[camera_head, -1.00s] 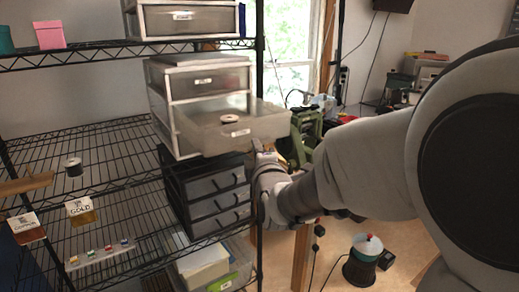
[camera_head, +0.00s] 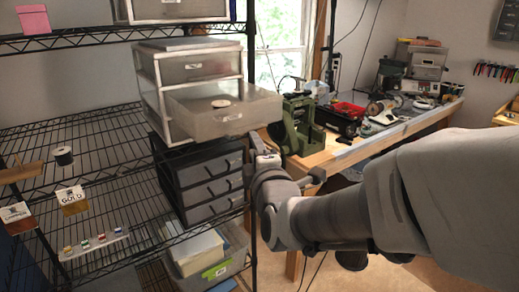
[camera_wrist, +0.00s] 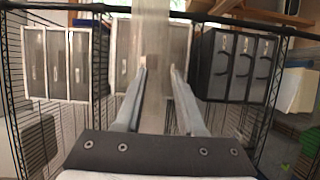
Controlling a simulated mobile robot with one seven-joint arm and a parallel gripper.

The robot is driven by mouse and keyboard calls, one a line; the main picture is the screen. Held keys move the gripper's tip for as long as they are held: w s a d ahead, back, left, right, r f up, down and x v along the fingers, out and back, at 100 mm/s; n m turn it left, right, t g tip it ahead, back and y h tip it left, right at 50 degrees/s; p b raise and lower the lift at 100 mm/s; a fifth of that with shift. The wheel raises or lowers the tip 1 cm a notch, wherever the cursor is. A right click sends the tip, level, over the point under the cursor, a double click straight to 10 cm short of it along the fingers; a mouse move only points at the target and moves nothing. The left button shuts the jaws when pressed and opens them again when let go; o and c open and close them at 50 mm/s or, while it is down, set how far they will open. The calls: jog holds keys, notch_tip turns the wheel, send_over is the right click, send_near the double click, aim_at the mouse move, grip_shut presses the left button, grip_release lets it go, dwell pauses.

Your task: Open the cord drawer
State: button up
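A white-framed drawer unit (camera_head: 153,85) with translucent drawers stands on the wire shelf. Its lower drawer (camera_head: 232,117) is pulled well out, with a spool (camera_head: 221,103) in it and a front label too small to read. I cannot tell which drawer is labelled cord. My gripper (camera_head: 260,142) is just below the right front corner of the pulled-out drawer. In the wrist view, my gripper's fingers (camera_wrist: 161,70) are apart, pointing at the shelf. A blurred translucent strip (camera_wrist: 153,25) runs between them, very near the camera; I cannot tell whether they touch it.
A black drawer unit (camera_head: 200,182) sits directly below the pulled-out drawer. A bin (camera_head: 214,270) with papers is lower down. A wooden workbench (camera_head: 340,155) with a green machine (camera_head: 298,125) is close to the right. A dark shelf post (camera_head: 251,60) stands beside my gripper.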

jog(key=b+v, duration=0.7)
jog(key=v, duration=0.2)
jog(key=shift+s+b, duration=0.3)
jog(key=shift+s, duration=0.1)
jog(key=s+d+f+m+g+h+p, duration=0.2)
jog(key=s+d+f+m+g, duration=0.3)
jog(key=m, duration=0.5)
jog(key=s+d+f+m+g+h+p, duration=0.1)
jog(key=s+d+f+m+g+p, duration=0.2)
jog(key=s+d+m+g, duration=0.4)
jog(key=s+f+m, duration=0.1)
jog(key=m, duration=0.2)
jog(key=shift+s+f+h+p, duration=0.3)
jog(key=shift+s+f+h, duration=0.1)
